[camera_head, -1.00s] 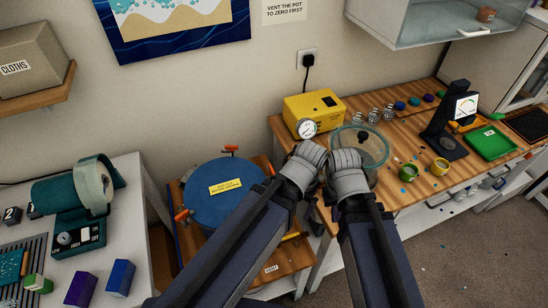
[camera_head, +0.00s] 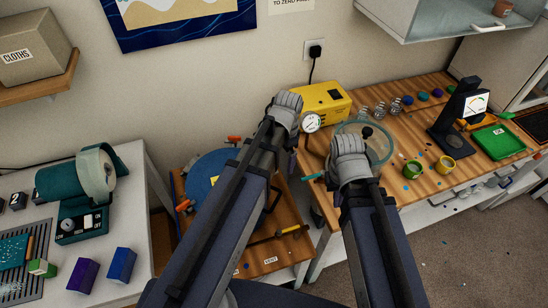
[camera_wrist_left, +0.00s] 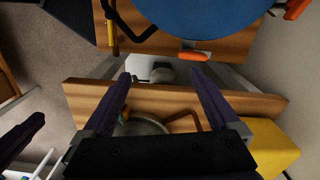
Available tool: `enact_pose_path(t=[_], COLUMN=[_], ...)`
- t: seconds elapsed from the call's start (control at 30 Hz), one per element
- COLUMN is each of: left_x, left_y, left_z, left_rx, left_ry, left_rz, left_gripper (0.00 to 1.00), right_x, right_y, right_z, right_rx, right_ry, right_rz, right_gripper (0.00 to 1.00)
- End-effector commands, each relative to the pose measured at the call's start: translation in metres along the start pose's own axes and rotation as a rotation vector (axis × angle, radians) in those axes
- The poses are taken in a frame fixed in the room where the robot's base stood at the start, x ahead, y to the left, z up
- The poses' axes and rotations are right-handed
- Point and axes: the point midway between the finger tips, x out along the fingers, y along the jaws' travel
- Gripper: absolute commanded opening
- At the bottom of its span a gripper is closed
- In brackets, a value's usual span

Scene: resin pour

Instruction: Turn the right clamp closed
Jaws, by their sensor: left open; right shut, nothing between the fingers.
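The blue-lidded pot (camera_head: 206,172) stands on a low wooden stand, partly covered by my left arm. In the left wrist view its blue lid (camera_wrist_left: 205,14) is at the top. The right clamp (camera_wrist_left: 194,56), with an orange handle, sits at the lid's near edge there; my arm hides it in the head view. My left gripper (camera_wrist_left: 160,78) is open and empty, its fingers pointing towards the clamp and apart from it. My right gripper (camera_head: 350,150) is over the right bench; its fingertips are hidden in the head view.
Two other orange clamps show, one at the back (camera_head: 234,139) and one at the left (camera_head: 184,206). A yellow pump (camera_head: 322,100) with a gauge (camera_head: 310,122) stands on the right bench. A clear lid (camera_head: 378,142) is behind my right gripper. A yellow-handled tool (camera_head: 290,230) lies on the stand.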

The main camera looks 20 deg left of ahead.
Motion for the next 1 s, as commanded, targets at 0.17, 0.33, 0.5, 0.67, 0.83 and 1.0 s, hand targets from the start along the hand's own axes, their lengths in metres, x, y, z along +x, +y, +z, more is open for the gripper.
enact_pose_path(t=[0.17,0.33,0.5,0.67,0.83,1.0], left_x=[-0.004,-0.004,-0.003,0.004,0.020,0.042], left_y=[-0.046,-0.059,-0.059,-0.059,-0.058,-0.058], left_z=[-0.003,0.000,0.000,0.000,-0.001,-0.001], left_rx=[0.131,0.189,0.194,0.193,0.193,0.192], left_ry=[0.023,0.032,0.032,0.032,0.032,0.032], left_rz=[0.008,0.009,0.008,0.008,0.008,0.008], left_gripper=[0.95,0.95,0.95,0.95,0.95,0.95], right_x=[-0.005,-0.005,-0.004,0.003,0.019,0.041], right_y=[0.000,0.001,0.000,0.000,-0.002,-0.004], right_z=[0.000,0.000,0.000,0.000,-0.001,-0.002], right_rx=[0.000,0.000,0.000,0.000,0.001,0.001], right_ry=[0.000,0.000,0.000,0.000,0.000,0.000], right_rz=[0.000,0.000,0.000,0.000,0.000,0.000], right_gripper=[0.00,0.00,0.00,0.00,0.00,0.00])
